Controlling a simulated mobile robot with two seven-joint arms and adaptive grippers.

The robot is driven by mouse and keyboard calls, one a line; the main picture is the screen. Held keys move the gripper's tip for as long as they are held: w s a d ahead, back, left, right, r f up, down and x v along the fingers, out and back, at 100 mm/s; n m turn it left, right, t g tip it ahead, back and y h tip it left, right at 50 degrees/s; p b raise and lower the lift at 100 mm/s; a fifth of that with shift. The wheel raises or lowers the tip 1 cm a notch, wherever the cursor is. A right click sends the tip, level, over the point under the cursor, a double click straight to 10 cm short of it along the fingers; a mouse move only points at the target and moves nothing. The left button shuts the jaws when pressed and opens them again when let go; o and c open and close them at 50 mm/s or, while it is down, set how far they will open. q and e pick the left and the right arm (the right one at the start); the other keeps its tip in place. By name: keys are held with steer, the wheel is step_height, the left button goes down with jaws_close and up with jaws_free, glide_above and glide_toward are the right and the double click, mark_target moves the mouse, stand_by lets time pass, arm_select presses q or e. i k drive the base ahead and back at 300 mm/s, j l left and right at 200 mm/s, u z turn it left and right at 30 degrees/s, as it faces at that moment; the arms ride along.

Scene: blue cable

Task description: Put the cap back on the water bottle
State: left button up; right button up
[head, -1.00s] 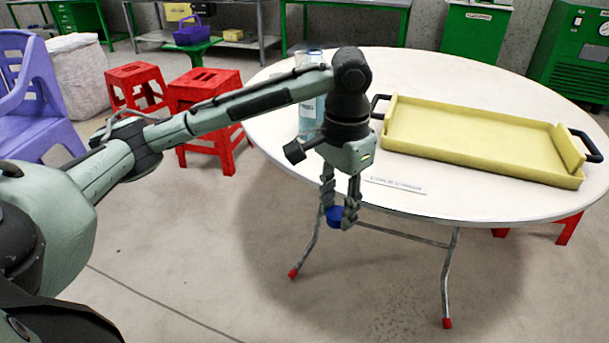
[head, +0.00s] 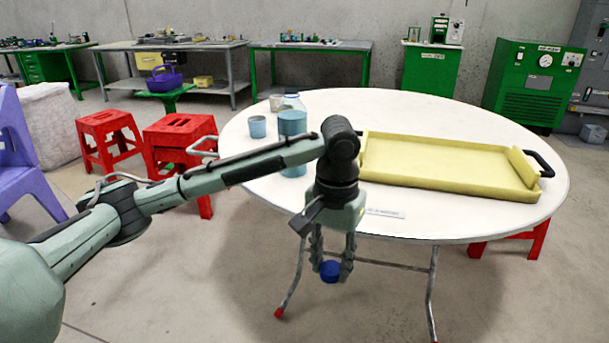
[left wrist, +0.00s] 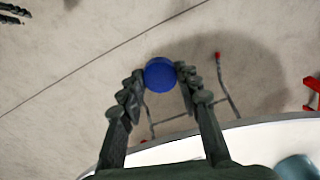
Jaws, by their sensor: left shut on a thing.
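The blue cap (head: 330,271) is held between the fingertips of my left gripper (head: 331,262), which points down in front of the table's near edge. In the left wrist view the cap (left wrist: 160,74) sits between the two fingertips (left wrist: 161,80). The water bottle (head: 292,123), clear with a blue body, stands on the table behind my left arm, which hides part of it. Part of a blue thing shows at the lower right corner of the left wrist view.
The round white table (head: 420,105) bears a yellow tray (head: 450,168) with black handles at its right side, a blue cup (head: 257,127) and a small label (head: 385,212). Red stools (head: 180,140) and a purple chair (head: 25,150) stand at left.

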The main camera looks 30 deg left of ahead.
mark_target(291, 115)
steer(key=k+j, duration=0.1)
steer(key=j, duration=0.75)
steer(key=k+j, duration=0.15)
steer(key=j, duration=0.25)
steer(key=k+j+z, duration=0.1)
steer(key=j, duration=0.3)
steer(key=k+j, duration=0.1)
steer(key=j, duration=0.3)
steer(key=k+j, duration=0.1)
steer(key=j, duration=0.35)
